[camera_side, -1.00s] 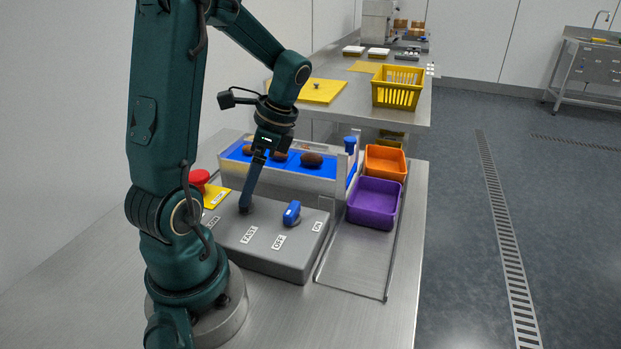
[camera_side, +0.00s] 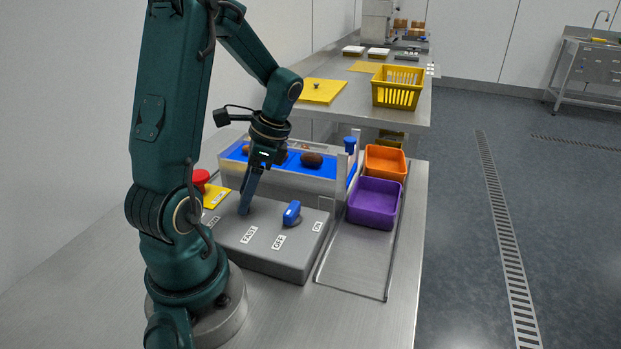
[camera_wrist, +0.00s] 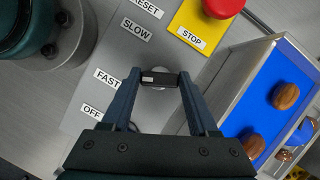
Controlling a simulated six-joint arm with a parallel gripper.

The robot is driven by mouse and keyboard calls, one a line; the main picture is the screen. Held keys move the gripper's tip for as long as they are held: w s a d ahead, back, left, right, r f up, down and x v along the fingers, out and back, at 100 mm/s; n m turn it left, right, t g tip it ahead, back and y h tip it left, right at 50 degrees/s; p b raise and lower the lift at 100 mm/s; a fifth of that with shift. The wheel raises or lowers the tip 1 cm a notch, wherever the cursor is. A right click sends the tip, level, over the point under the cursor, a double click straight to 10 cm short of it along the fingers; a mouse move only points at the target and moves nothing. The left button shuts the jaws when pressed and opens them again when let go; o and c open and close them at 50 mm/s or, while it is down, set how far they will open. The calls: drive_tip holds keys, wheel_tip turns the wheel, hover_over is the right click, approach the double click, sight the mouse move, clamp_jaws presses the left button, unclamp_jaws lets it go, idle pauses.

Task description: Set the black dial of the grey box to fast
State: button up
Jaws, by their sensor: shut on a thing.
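The grey box (camera_side: 262,262) sits on the steel table with its labels on top. In the wrist view its FAST label (camera_wrist: 107,77) lies left of the black dial (camera_wrist: 158,78), and its SLOW label (camera_wrist: 136,30) is above left. My gripper (camera_wrist: 160,77) is shut on the black dial, a fingertip at each end of the dial's bar. A pale mark on the bar is on its left part, toward the FAST side. In the side view my gripper (camera_side: 244,211) reaches down to the box top and its fingers hide the dial.
A blue knob (camera_side: 291,213) stands on the box near the OFF and ON labels. A red stop button (camera_side: 200,178) on yellow is behind left. A blue belt (camera_side: 235,154) with dates runs behind the box. Purple (camera_side: 373,204) and orange (camera_side: 386,160) bins stand right.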

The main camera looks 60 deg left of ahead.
drive_tip(key=shift+n+h, duration=0.4)
drive_tip(key=shift+n, duration=0.5)
drive_tip(key=o, duration=1.4)
drive_tip(key=shift+v, duration=2.6)
drive_tip(key=shift+w, duration=0.1)
